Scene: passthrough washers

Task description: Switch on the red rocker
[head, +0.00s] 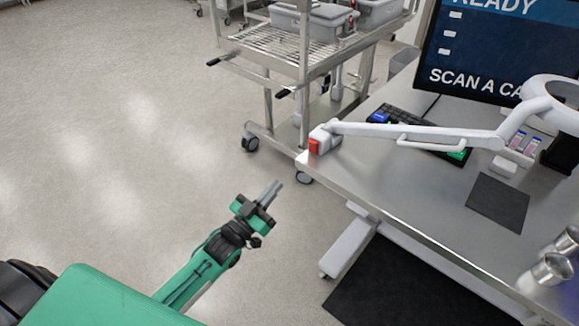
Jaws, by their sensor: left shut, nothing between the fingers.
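The red rocker (314,146) is a small red switch on the light grey clamp base (327,138) of a white lamp arm, at the near left corner of the steel table. Whether it is on or off is too small to tell. My left gripper (273,188) is shut and empty. It shows over the floor, left of and below the rocker in the head view, apart from it and from the table. Its fingers point up and to the right, roughly toward the table corner. My right gripper is not in view.
The steel table (420,203) holds a keyboard (400,120), a monitor (480,55), a dark mat (497,202) and metal cups (552,270). The white lamp arm (420,133) stretches across it. A wire cart (285,50) stands behind. The floor at left is clear.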

